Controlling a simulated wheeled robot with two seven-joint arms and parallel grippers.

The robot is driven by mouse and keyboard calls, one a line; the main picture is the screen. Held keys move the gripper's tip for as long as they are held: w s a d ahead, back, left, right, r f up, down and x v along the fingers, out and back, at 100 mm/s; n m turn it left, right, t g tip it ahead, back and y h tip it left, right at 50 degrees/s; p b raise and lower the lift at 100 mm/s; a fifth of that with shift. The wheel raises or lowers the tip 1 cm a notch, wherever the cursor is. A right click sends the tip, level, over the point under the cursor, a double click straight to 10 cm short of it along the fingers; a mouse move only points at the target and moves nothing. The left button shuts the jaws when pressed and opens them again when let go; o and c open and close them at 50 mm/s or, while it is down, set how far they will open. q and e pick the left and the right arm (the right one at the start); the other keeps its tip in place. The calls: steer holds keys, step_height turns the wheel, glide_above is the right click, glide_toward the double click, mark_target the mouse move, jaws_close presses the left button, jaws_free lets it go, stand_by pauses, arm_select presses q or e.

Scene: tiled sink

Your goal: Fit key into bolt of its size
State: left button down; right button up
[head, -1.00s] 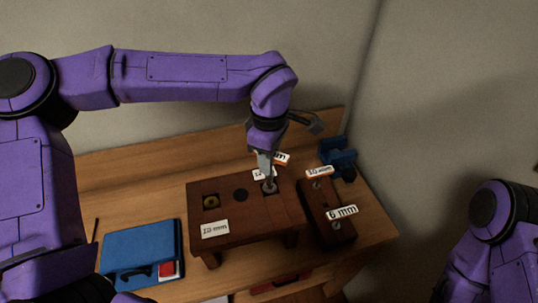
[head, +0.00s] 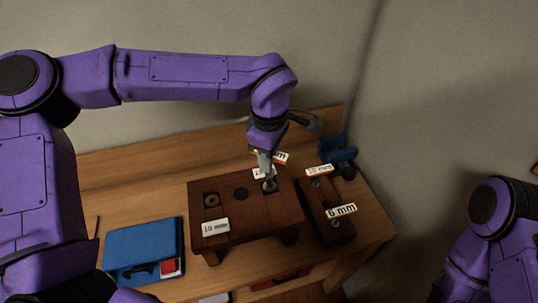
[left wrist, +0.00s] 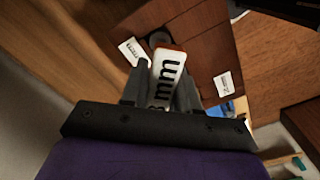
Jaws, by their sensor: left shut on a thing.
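The dark brown wooden block (head: 262,222) stands on the bench with round recesses in its top. The left recess holds a yellowish ring (head: 211,200), the middle one (head: 240,194) looks dark, and a grey metal bolt or key end (head: 269,186) shows at the right one. My left gripper (head: 265,172) points down over this right recess, shut on a key with a white and orange tag (left wrist: 168,75). The tag reads "mm"; its number is partly hidden. I cannot tell whether the key tip sits inside the bolt. My right gripper is out of view.
A smaller brown rack (head: 327,222) to the right holds keys tagged "10 mm" (head: 319,170) and "6 mm" (head: 341,210). A "10 mm" label (head: 215,227) lies on the block. A blue case (head: 140,245) lies left; a blue vise-like object (head: 337,149) stands behind the rack.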

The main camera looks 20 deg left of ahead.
arm_select(q)
steer(key=shift+p, duration=0.45)
steer(key=shift+s+f+b, duration=0.1)
steer(key=shift+f+b, duration=0.3)
steer(key=shift+f, duration=1.2)
steer(key=c, duration=0.8)
jaws_free()
step_height(320, 180, up, 10)
steer(key=shift+r+b, duration=0.25)
steer(key=shift+b, duration=0.9)
